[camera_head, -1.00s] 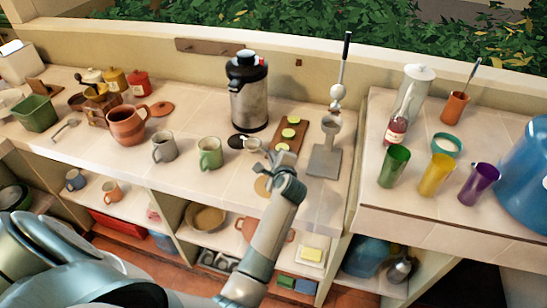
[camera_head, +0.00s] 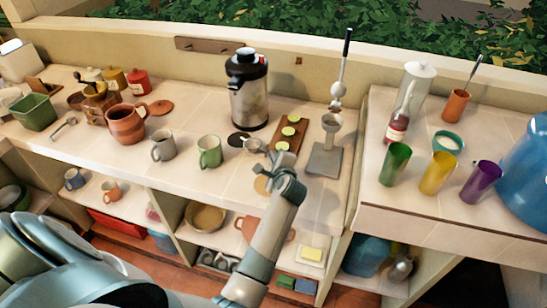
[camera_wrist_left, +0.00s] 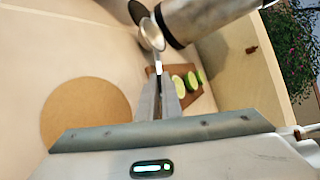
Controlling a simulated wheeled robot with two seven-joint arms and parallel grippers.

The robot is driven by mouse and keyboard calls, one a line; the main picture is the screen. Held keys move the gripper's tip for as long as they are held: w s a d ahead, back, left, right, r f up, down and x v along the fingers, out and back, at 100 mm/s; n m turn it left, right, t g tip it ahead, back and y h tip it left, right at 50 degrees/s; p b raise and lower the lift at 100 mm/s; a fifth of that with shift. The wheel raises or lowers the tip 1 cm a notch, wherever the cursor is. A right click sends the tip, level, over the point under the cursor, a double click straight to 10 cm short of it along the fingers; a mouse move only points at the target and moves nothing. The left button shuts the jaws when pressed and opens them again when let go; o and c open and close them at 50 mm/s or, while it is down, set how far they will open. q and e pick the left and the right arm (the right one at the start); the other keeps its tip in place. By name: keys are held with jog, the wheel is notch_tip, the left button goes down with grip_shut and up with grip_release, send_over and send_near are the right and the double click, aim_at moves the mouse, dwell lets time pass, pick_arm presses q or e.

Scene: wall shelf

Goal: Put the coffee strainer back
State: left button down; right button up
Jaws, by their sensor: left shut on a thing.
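The coffee strainer (camera_head: 252,145) is a small pale round bowl on a thin handle. My left gripper (camera_head: 275,161) is shut on its handle, and the bowl points away from the fingers. In the left wrist view the strainer (camera_wrist_left: 152,35) extends from between the closed fingertips (camera_wrist_left: 160,80), beside the metal dispenser. I cannot tell whether the bowl touches the counter. My right gripper is not in view.
The metal dispenser (camera_head: 248,92) stands behind the strainer, with a dark disc (camera_head: 237,140) at its foot. A board with lime slices (camera_head: 291,135) and a grey press (camera_head: 326,158) are to the right. A green mug (camera_head: 209,152) is left. A wooden rack (camera_head: 207,46) is on the wall.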

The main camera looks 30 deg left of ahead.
pick_arm(q)
jog(key=shift+f, duration=0.4)
jog(key=c, duration=1.9)
grip_release()
jog(key=shift+o, duration=0.2)
jog(key=shift+f, duration=0.1)
jog(key=shift+s, duration=0.1)
